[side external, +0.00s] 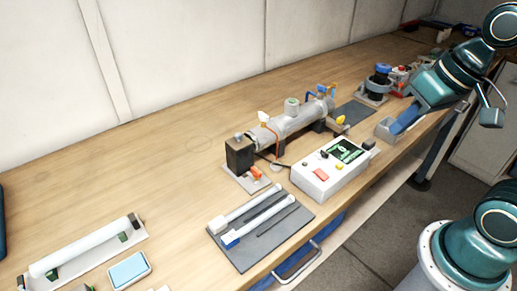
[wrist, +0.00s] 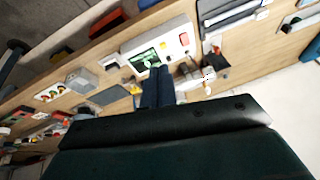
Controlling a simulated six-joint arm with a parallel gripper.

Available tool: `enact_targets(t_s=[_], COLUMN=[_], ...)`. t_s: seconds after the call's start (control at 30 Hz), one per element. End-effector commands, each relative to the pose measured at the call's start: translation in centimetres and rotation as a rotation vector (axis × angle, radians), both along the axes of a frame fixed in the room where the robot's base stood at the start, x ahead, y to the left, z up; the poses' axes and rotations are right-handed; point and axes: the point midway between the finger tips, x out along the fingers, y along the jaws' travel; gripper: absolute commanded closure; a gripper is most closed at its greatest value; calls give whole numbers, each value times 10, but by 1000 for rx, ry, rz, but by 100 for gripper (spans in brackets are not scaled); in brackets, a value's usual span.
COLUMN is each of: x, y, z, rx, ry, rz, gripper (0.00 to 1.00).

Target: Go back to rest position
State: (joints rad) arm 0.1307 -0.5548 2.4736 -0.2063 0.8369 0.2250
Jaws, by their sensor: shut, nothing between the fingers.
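My gripper (side external: 398,126) hangs at the right of the side view, at the end of my teal arm. Its blue fingers point down and left over the bench's front edge area, near a small grey box (side external: 384,129). I cannot tell the exact gap to that box. In the wrist view the two dark blue fingers (wrist: 155,74) lie together, shut and empty. Their tips overlap the lower edge of the white control box (wrist: 158,42) in the picture. The control box with its green screen also stands mid-bench in the side view (side external: 318,185).
The grey cylindrical reactor (side external: 292,122) stands behind the control box. A dark mat (side external: 262,243) with two white tubes lies in front. A white tube on a holder (side external: 85,247) and a light blue box (side external: 128,270) are at left. The wooden bench is clear at back left.

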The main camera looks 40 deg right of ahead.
Motion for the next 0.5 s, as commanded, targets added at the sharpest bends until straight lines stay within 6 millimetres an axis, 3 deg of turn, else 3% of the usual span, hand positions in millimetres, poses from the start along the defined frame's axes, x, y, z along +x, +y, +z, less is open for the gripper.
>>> enact_targets(t_s=[0.23, 0.5], x=[-24, -32], y=[-8, -13], z=[17, 21], rx=[-126, -163], ry=[-88, -111], rz=[107, 138], gripper=[100, 100])
